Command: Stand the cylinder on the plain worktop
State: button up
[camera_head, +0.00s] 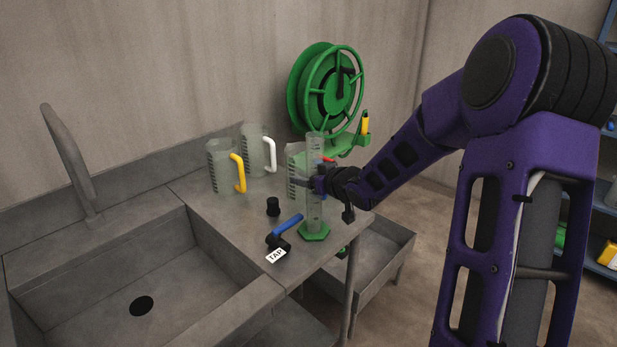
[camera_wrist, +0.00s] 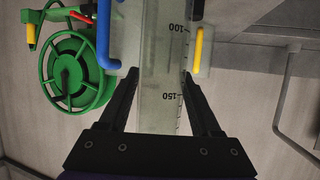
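The cylinder (camera_head: 315,190) is a tall clear measuring cylinder with a green hexagonal base (camera_head: 314,232). It is upright at the right end of the grey worktop (camera_head: 215,213). I cannot tell whether its base touches the worktop or is just above it. My gripper (camera_head: 317,184) is at the cylinder's middle height, reaching in from the right. In the wrist view my gripper (camera_wrist: 162,76) has one finger on each side of the clear cylinder (camera_wrist: 160,95), with the tips against its walls. Its base is out of the wrist view.
Clear jugs with yellow (camera_head: 220,167) and white (camera_head: 258,150) handles stand behind, another beside the cylinder. The sink (camera_head: 110,270) is left; a green reel (camera_head: 330,88) is behind.

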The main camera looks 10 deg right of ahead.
jog(key=shift+o, duration=0.4)
jog(key=shift+r, duration=0.1)
jog(key=shift+r, duration=0.2)
jog(key=p+v, duration=0.2)
jog(key=v, duration=1)
jog(key=shift+f+p, duration=0.15)
jog(key=shift+p, duration=0.15)
